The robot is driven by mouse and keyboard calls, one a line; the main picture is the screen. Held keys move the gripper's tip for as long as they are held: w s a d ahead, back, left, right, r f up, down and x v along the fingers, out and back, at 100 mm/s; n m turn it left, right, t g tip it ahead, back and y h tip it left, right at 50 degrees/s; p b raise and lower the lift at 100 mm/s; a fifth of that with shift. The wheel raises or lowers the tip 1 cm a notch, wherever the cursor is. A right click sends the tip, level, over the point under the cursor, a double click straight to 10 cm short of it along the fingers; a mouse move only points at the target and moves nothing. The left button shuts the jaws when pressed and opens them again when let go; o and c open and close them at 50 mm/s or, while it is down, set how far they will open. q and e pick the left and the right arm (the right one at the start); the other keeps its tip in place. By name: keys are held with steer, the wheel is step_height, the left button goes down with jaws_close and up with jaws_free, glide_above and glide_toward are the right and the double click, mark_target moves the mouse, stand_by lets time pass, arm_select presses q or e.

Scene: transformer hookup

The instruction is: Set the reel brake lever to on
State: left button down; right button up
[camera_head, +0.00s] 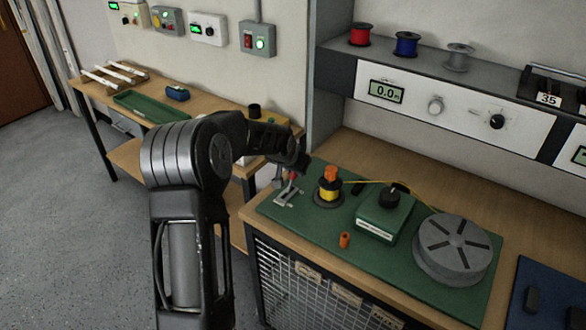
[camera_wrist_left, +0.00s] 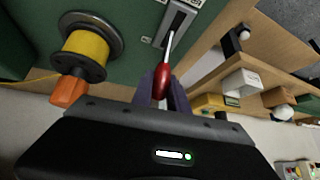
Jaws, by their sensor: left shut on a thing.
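The reel brake lever (camera_head: 288,195) stands on a pale metal base at the left end of the green mat, with a red knob (camera_wrist_left: 161,82) on its rod. My left gripper (camera_wrist_left: 163,94) is shut on that red knob; in the head view the gripper (camera_head: 291,168) hides part of the lever. The lever rod leans in its slotted base (camera_wrist_left: 180,22). The yellow wire reel (camera_head: 329,190) with an orange top stands just right of the lever; it also shows in the left wrist view (camera_wrist_left: 86,52). My right gripper is not in view.
A green box with a black knob (camera_head: 384,214), an orange piece (camera_head: 344,240) and a grey slotted disc (camera_head: 454,249) share the green mat (camera_head: 318,231). Yellow wire runs from the reel over the box. A shelf panel (camera_head: 450,100) is behind. Open floor lies left.

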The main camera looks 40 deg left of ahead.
arm_select(q)
steer(key=shift+w, duration=0.1)
stand_by(0.3)
steer(key=c, duration=1.3)
jaws_free()
steer(key=b+v, duration=0.1)
steer(key=v, duration=0.6)
steer(key=shift+r+b, duration=0.3)
steer(key=shift+d, duration=0.1)
